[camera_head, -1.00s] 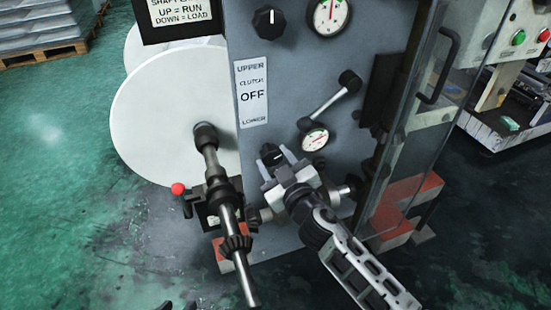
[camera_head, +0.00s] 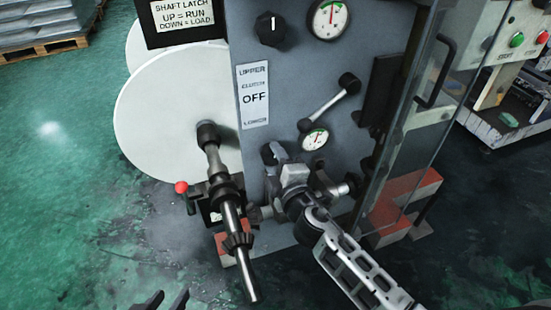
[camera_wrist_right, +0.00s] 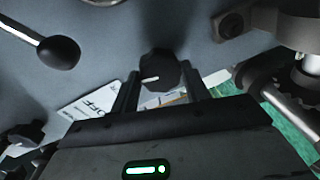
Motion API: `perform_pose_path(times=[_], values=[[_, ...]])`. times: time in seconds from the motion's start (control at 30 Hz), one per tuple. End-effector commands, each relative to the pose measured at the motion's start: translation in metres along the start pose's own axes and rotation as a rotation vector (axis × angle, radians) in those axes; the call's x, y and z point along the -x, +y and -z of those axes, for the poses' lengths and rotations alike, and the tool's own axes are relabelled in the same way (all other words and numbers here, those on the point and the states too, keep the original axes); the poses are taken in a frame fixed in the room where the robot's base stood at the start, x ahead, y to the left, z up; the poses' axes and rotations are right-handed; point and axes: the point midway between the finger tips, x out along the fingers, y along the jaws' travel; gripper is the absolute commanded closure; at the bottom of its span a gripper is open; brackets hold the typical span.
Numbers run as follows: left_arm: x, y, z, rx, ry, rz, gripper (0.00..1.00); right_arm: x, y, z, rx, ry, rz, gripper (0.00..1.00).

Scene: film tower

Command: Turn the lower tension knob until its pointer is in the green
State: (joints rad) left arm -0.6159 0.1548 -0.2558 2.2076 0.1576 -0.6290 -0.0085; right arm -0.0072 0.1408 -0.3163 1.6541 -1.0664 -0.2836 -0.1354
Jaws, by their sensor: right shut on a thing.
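The lower tension knob (camera_head: 268,153) is black and sits low on the grey machine front, below and left of the lower gauge (camera_head: 315,139). The gauge has a white face with red and green marks; its pointer is too small to read surely. My right gripper (camera_head: 276,153) is shut on the knob. In the right wrist view the knob (camera_wrist_right: 158,70) is between the fingertips, and its white mark points left. My left gripper (camera_head: 168,301) shows only its dark fingertips at the bottom edge, apart and empty, away from the machine.
The upper knob (camera_head: 270,28) and upper gauge (camera_head: 329,18) are higher on the panel. A lever with a black ball (camera_head: 349,82) stands above the lower gauge. A shaft (camera_head: 230,215) sticks out left of my right gripper. A clear guard door (camera_head: 430,90) stands at right.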

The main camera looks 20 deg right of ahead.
Motion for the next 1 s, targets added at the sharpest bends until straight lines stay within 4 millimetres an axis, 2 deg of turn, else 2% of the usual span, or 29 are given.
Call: perform_pose_path(times=[0.27, 0.5, 1.0], values=[[0.0058, 0.0011, 0.0116, -0.002, 0.029, 0.002, 0.64, 0.0002, -0.0007, 0.0014, 0.228, -0.015, 0.004, 0.77], [0.0084, 0.0016, 0.0112, -0.001, 0.027, 0.004, 0.64, 0.0001, -0.0011, 0.0014, 0.358, -0.025, 0.004, 0.77], [0.0097, 0.0017, 0.0085, 0.000, 0.022, 0.006, 0.64, 0.0002, -0.0018, 0.0015, 0.433, -0.031, 0.005, 0.77]])
